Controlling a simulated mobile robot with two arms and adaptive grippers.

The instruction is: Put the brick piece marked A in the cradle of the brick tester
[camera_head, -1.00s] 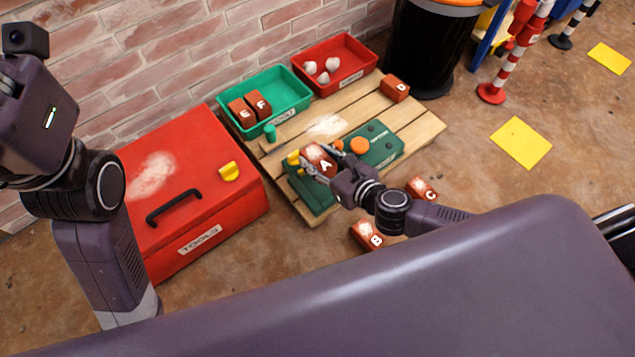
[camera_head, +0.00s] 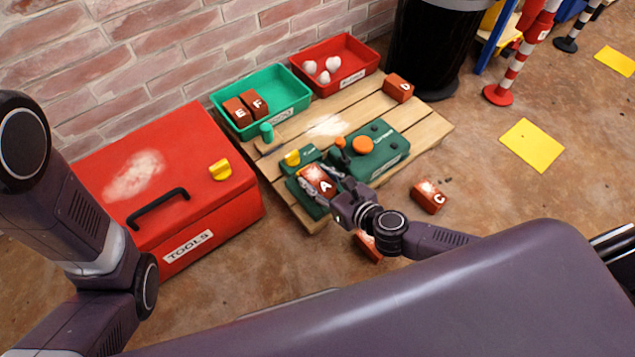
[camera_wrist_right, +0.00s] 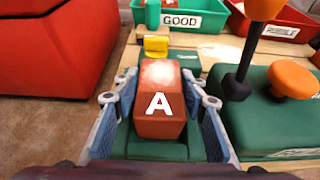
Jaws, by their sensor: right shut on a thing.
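The red-brown brick piece marked A (camera_head: 322,180) has a pale dusty patch on top. My right gripper (camera_head: 318,182) is shut on it, with one finger along each side. In the right wrist view brick A (camera_wrist_right: 160,102) lies lengthwise between the fingers, over the green bed of the brick tester (camera_wrist_right: 150,148). I cannot tell whether it touches the bed. The green brick tester (camera_head: 384,152) stands on the pallet, with a yellow block at its far left end and orange knobs. My left arm shows at the left, but its gripper is out of view.
Bricks E and F lie in the green bin (camera_head: 290,112); white lumps lie in the red bin (camera_head: 355,72). Brick D (camera_head: 398,88) is on the wooden pallet (camera_head: 425,128). Brick C (camera_head: 430,196) and a partly hidden brick (camera_head: 367,246) lie on the floor. A red toolbox (camera_head: 225,205) stands left.

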